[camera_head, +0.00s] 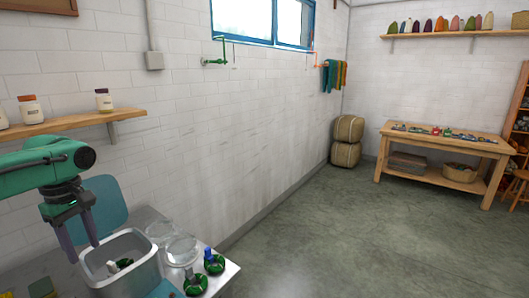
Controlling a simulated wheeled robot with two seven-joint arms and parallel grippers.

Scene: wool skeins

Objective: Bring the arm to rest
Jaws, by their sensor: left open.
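My left gripper (84,254) hangs from the green arm at the left. Its two dark fingers point down and stand apart, with nothing seen between them. It is above the left rim of a grey rectangular bin (150,270). A small dark green and white item (120,265) lies inside the bin; its lower part is hard to make out. My right gripper is not in view.
Two clear glass dishes (181,250) and green items with dark tops (214,262) stand right of the bin on the metal table. A wooden wall shelf (75,124) with jars is close behind my arm. Open floor (340,240) lies to the right.

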